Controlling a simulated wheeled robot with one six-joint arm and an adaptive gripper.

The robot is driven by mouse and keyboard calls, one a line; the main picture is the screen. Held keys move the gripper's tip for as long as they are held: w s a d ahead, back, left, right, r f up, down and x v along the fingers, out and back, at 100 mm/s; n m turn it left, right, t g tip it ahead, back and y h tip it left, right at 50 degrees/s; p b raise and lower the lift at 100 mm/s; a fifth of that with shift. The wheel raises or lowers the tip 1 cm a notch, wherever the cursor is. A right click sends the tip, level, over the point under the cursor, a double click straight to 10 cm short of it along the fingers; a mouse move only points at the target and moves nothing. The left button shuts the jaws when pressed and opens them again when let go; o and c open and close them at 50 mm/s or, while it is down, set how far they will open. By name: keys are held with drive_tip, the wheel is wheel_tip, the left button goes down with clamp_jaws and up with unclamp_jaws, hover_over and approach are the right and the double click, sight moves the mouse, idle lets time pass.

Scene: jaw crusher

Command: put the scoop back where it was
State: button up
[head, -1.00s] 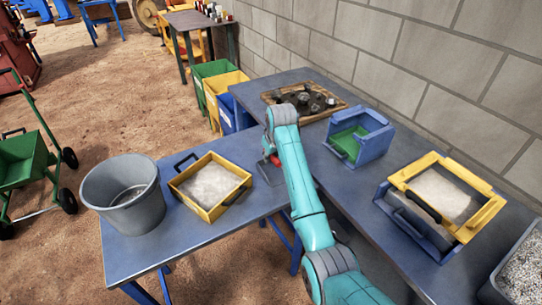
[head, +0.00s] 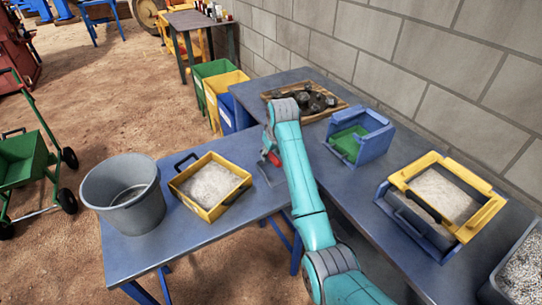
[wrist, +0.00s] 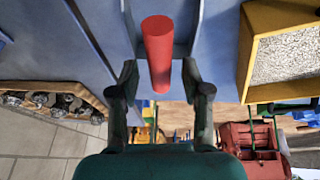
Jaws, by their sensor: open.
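The scoop's red handle (wrist: 158,55) points toward my gripper in the wrist view. In the head view the red handle (head: 273,158) shows just left of my arm, with the pan (head: 268,174) on the blue table, partly hidden by the arm. My gripper (wrist: 160,76) is open, with one finger on each side of the handle and gaps on both sides. In the head view my gripper is mostly hidden behind my arm.
A yellow-rimmed tray of pale material (head: 225,207) and a grey bucket (head: 122,205) stand left of the scoop.

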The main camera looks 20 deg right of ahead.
drive_tip(key=v, duration=1)
